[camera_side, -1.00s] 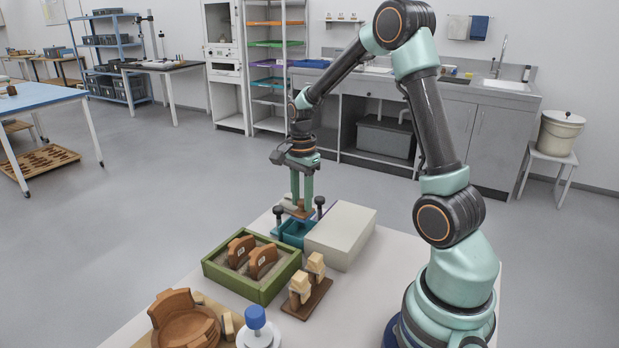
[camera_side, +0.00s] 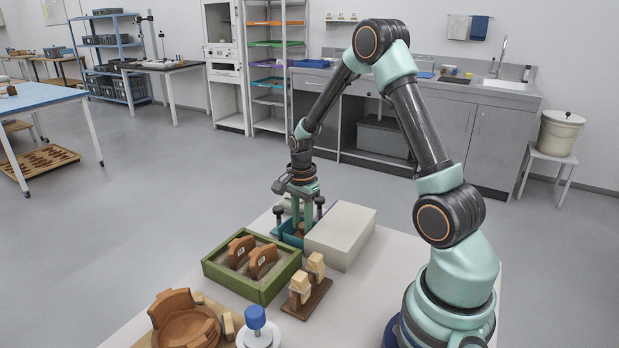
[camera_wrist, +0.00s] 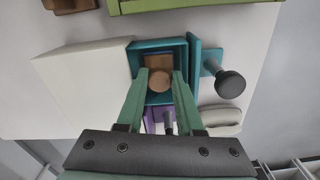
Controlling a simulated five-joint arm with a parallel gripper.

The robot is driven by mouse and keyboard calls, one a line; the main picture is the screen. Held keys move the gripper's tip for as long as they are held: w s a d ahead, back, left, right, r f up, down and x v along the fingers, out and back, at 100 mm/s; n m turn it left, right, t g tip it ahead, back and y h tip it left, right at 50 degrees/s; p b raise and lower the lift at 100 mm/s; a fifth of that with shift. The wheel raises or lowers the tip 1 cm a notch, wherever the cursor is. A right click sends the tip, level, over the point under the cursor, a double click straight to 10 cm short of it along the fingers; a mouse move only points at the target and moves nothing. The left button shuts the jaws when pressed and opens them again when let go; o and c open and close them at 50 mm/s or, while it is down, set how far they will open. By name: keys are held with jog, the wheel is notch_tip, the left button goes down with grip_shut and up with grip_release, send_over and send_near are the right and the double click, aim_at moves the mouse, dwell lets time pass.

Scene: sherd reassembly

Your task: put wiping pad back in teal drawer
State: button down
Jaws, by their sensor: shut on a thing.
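The teal drawer (camera_wrist: 146,47) stands open in the wrist view. Its front panel carries a dark round knob (camera_wrist: 230,84). It also shows in the side view (camera_side: 292,239), beside the white cabinet block. My gripper (camera_wrist: 160,78) points down and is shut on the round wooden knob of the brown wiping pad (camera_wrist: 156,63). The pad sits within the drawer's walls in the wrist view. Whether it touches the drawer floor cannot be told. In the side view my gripper (camera_side: 299,232) reaches down into the drawer, and the fingers hide most of the pad.
The white block (camera_side: 341,235) stands right beside the drawer. A green tray (camera_side: 252,268) with brown sherds and a wooden stand (camera_side: 307,294) are nearer the camera. A purple drawer part (camera_wrist: 151,119) and a pale rounded thing (camera_wrist: 221,119) lie near the teal drawer.

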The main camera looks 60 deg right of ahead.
aim_at(303, 226)
jog(key=shift+f, duration=0.15)
jog(key=c, duration=0.5)
grip_release()
jog(key=shift+c, duration=0.2)
notch_tip(303, 226, up, 12)
jog(key=s+a+r+n+t, duration=0.2)
jog(key=s+a+r+n, duration=0.2)
jog(key=a+n, duration=0.4)
jog(key=s+a+r+n+t, duration=0.3)
jog(key=a+n, duration=0.6)
jog(key=n, duration=0.3)
jog(key=shift+s+a+r+t, duration=0.15)
jog(key=shift+s+r+t, duration=0.3)
jog(key=shift+r, duration=0.7)
jog(key=shift+s, duration=0.1)
